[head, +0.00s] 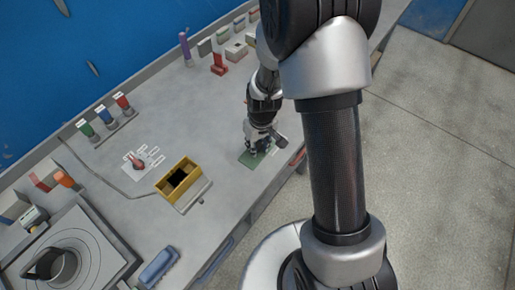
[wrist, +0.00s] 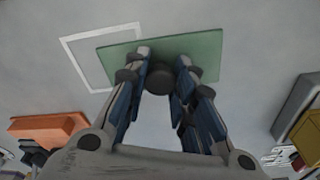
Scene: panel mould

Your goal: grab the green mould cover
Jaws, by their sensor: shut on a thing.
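The green mould cover (wrist: 208,48) is a flat green plate with a dark round knob (wrist: 159,80) in its middle. In the wrist view my gripper (wrist: 160,70) has its fingers on both sides of the knob and is shut on it. A white outlined square (wrist: 75,62) shows on the grey surface, partly behind the cover. In the head view the green cover (head: 247,160) is under my gripper (head: 254,149) near the table's front edge. The gripper hides part of the cover there. I cannot tell whether the cover touches the table.
A yellow box (head: 164,186) with a dark opening stands left of the cover. A red block (head: 219,69) and several small bins lie farther back. An orange-brown block (wrist: 48,127) shows in the wrist view.

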